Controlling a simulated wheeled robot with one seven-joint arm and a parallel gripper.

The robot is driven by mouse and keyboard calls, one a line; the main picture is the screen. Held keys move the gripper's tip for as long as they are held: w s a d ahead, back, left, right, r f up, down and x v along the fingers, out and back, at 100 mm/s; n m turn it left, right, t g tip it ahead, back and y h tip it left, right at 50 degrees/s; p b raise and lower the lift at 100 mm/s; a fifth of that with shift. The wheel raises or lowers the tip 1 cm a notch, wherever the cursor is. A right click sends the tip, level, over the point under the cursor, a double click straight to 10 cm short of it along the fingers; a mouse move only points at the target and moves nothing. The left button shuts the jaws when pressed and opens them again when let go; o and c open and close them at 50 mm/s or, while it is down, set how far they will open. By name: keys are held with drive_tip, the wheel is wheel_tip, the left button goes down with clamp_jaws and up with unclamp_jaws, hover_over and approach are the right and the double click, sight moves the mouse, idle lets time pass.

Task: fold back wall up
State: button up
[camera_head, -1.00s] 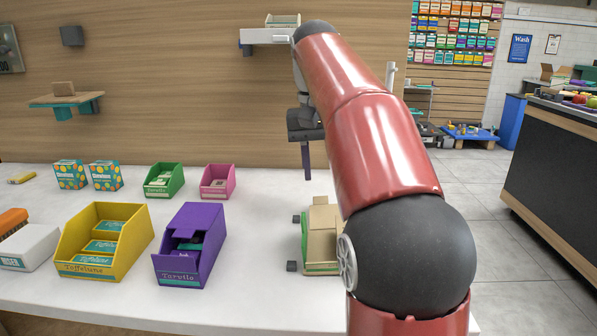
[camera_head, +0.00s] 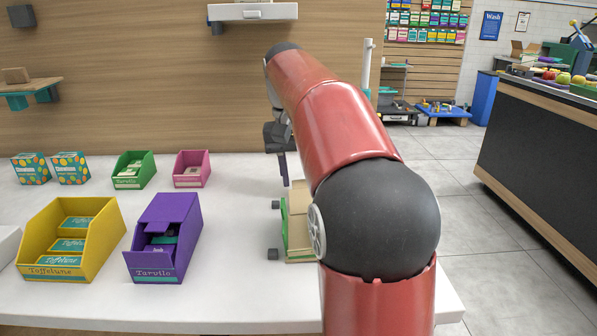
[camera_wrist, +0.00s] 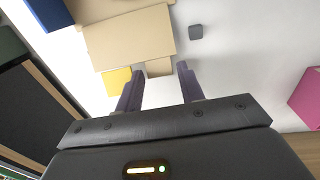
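A partly folded tan cardboard box (camera_head: 298,198) with a green outer side stands on the white counter, partly hidden behind my red arm. In the wrist view a broad tan panel (camera_wrist: 130,40) of it lies just beyond my fingers, with a smaller tan flap (camera_wrist: 158,67) below. I cannot tell for sure which panel is the back wall. My gripper (camera_head: 284,183) points down at the box's far left side. In the wrist view its two dark fingers (camera_wrist: 160,72) are apart, with no clear contact on the cardboard.
Small dark blocks (camera_head: 273,254) sit left of the box. A purple bin (camera_head: 185,225), a yellow bin (camera_head: 95,235), a green bin (camera_head: 128,172) and a pink bin (camera_head: 190,170) stand farther left. Bare counter (camera_head: 235,230) lies between the purple bin and the box.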

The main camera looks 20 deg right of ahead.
sight(298, 207)
drive_tip(key=shift+c, duration=0.2)
clamp_jaws()
drive_tip(key=shift+s+b, duration=0.15)
drive_tip(key=shift+b, duration=0.2)
drive_tip(key=s+t+b, duration=0.1)
drive_tip(key=b, duration=0.1)
drive_tip(key=s+a+r+t+h+b, duration=0.1)
drive_tip(key=t+b, duration=0.1)
drive_tip(key=b, duration=0.1)
drive_tip(key=s+t+h+b, duration=0.1)
drive_tip(key=t+b, duration=0.1)
drive_tip(key=b, duration=0.1)
drive_tip(key=shift+a+r, duration=0.3)
drive_tip(key=t+b, duration=0.1)
drive_tip(key=s+t+b, duration=0.1)
drive_tip(key=b, duration=0.2)
drive_tip(key=shift+s+a+r+n+t+h+b, duration=0.3)
drive_tip(key=shift+s+a+t+h+b, duration=0.05)
drive_tip(key=shift+t+h, duration=0.05)
drive_tip(key=shift+s+a+r+t+h+b, duration=0.2)
drive_tip(key=shift+s+t+b, duration=0.25)
drive_tip(key=shift+b, duration=0.15)
drive_tip(key=shift+s+a+r+t+h+b, duration=0.2)
drive_tip(key=shift+s+t+b, duration=0.1)
drive_tip(key=shift+t+b, duration=0.25)
drive_tip(key=shift+s+a, duration=0.15)
drive_tip(key=shift+s, duration=0.4)
